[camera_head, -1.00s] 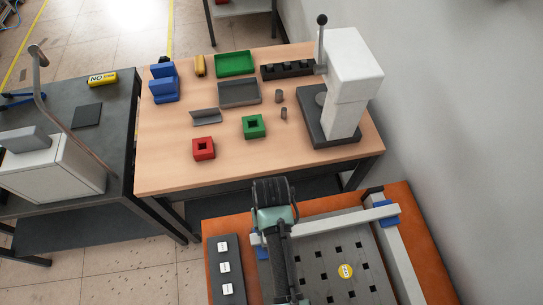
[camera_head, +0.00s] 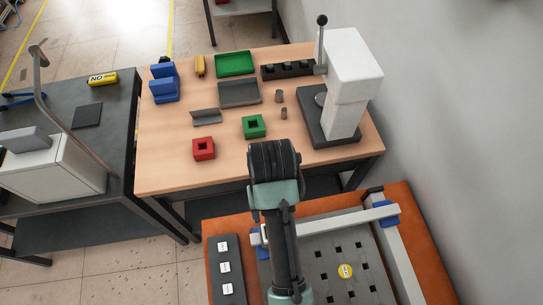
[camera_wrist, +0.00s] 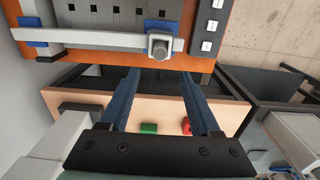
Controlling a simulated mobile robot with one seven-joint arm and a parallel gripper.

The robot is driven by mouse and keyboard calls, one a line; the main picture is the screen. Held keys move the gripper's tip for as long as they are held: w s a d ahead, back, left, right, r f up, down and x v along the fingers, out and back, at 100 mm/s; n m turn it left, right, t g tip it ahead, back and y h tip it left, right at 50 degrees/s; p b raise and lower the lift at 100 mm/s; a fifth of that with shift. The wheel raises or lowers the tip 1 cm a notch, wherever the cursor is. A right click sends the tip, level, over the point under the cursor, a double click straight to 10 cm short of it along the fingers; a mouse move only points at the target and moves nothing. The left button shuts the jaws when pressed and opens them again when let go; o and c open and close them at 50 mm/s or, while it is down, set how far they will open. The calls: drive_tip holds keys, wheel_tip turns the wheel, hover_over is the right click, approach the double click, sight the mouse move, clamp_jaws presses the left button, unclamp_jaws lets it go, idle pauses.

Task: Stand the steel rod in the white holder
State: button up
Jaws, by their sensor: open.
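My gripper (camera_wrist: 160,73) shows in the wrist view with its two dark blue fingers spread apart and nothing between them. In the head view my arm reaches up over the orange table, and its fingers are hidden.
The wooden table (camera_head: 170,178) bears a red block (camera_head: 204,149), a green block (camera_head: 254,126), trays, blue blocks (camera_head: 164,85) and a tall white press (camera_head: 350,80). The orange table (camera_head: 420,235) has a perforated plate and white bars. A white box with a bent tube stands left.

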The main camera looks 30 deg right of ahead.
drive_tip(key=shift+r, duration=0.4)
drive_tip(key=shift+w, duration=0.1)
drive_tip(key=w+r+n+t+h, duration=0.1)
drive_tip(key=w+r+t+h, duration=0.1)
drive_tip(key=w+r+t, duration=1)
drive_tip(key=w+a+r+t, duration=0.15)
drive_tip(key=w+r, duration=0.25)
drive_tip(key=r, duration=0.6)
drive_tip(key=w+a+r+t, duration=0.1)
drive_tip(key=w+a+r, duration=0.15)
drive_tip(key=r, duration=0.65)
drive_tip(key=s+a+r+n+t, duration=0.25)
drive_tip(key=r+t, duration=0.35)
drive_tip(key=r, duration=1)
drive_tip(key=s+a+r+t+y, duration=0.1)
drive_tip(key=s+a+r+t, duration=0.1)
drive_tip(key=s+r, duration=0.3)
drive_tip(key=s+a+r+t+y, duration=0.1)
drive_tip(key=s+r+t, duration=0.4)
drive_tip(key=r, duration=0.6)
drive_tip(key=shift+s+a+r, duration=0.15)
drive_tip(key=shift+s+a, duration=0.2)
drive_tip(key=shift+a, duration=0.5)
